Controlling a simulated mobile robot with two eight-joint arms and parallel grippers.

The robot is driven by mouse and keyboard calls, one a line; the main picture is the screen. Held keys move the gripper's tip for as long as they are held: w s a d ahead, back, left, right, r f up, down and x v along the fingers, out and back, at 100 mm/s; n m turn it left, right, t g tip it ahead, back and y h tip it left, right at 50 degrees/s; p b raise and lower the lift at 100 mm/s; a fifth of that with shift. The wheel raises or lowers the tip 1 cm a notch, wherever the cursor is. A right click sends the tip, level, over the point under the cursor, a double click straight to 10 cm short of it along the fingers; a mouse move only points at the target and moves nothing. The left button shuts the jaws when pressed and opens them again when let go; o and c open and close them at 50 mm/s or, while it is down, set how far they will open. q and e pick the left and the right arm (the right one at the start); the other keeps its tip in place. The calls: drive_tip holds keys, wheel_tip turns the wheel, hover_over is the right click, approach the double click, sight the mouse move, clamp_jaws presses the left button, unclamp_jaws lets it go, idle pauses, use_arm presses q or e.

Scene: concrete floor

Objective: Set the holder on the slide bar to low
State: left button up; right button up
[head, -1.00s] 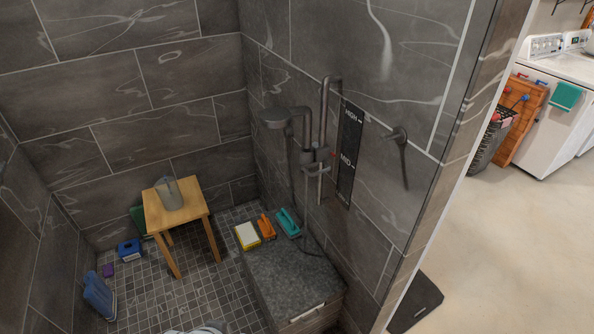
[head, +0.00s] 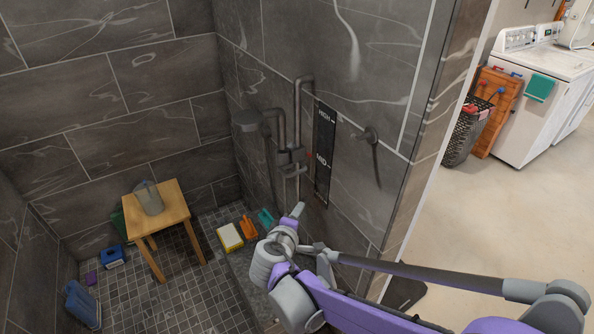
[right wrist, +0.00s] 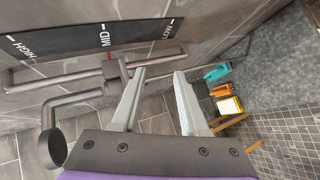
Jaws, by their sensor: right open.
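The holder (head: 291,156) sits on the slide bar (head: 297,110) of the shower, with its red pointer (head: 308,154) beside the MID mark of the black scale (head: 325,140). The shower head (head: 246,121) hangs to its left. My left gripper is out of view.
A stone bench below the bar carries a yellow-white sponge (head: 229,237), an orange brush (head: 248,227) and a teal brush (head: 265,217). A wooden stool (head: 172,195) with a jug (head: 150,199) stands left. A shower valve lever (head: 372,142) is right of the scale.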

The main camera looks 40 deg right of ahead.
sight(299, 171)
drive_tip(key=w+d+n, duration=0.1)
drive_tip(key=w+d, duration=0.2)
drive_tip(key=w, duration=0.1)
drive_tip(key=w+d+r+n+t+h, duration=0.1)
drive_tip(key=w+d, duration=0.2)
drive_tip(key=w, duration=0.1)
drive_tip(key=w+d+n+t+h+p, duration=0.1)
drive_tip(key=w+d, duration=0.2)
drive_tip(key=w, duration=0.1)
drive_tip(key=shift+w+d+r, duration=0.1)
drive_tip(key=shift+d+r, duration=0.2)
drive_tip(key=shift+r, duration=0.1)
drive_tip(key=shift+c, duration=0.3)
clamp_jaws()
idle(0.7)
